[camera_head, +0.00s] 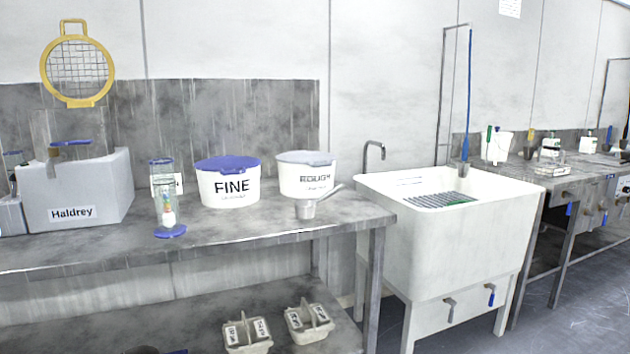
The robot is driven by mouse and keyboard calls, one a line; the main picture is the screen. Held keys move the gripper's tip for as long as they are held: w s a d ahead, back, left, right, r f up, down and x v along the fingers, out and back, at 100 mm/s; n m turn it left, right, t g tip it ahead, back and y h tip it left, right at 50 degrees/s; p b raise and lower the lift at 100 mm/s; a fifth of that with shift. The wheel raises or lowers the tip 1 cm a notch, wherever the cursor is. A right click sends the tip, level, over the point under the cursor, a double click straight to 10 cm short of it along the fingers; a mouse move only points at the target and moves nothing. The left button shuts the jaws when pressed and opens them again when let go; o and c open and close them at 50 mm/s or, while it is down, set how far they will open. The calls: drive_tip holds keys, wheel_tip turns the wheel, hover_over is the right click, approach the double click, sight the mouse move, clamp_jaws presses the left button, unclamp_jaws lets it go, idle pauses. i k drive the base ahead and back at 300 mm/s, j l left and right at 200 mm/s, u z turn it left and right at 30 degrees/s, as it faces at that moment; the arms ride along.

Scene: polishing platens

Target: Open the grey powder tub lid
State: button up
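The grey powder tub (305,182) is a white round tub marked "ROUGH" on the bench, left of the sink. Its grey lid (304,157) lies on top and looks closed. A similar white tub marked "FINE" (230,190) with a blue lid (227,163) stands to its left. A metal scoop or cup (307,208) with a handle sits in front of the grey-lidded tub, the handle pointing up to the right. My gripper is not in view.
The grey bench (275,229) has bare room along its front edge. A clear cylinder with a blue base (167,205) stands left of the tubs. A white sink (450,245) adjoins on the right. Divided caddies (308,322) sit on the lower shelf.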

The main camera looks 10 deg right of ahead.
sight(315, 159)
drive_tip(key=i+l, duration=0.25)
drive_tip(key=i, duration=0.15)
drive_tip(key=i+l+z, duration=0.1)
drive_tip(key=i, duration=0.3)
drive_tip(key=l, duration=0.1)
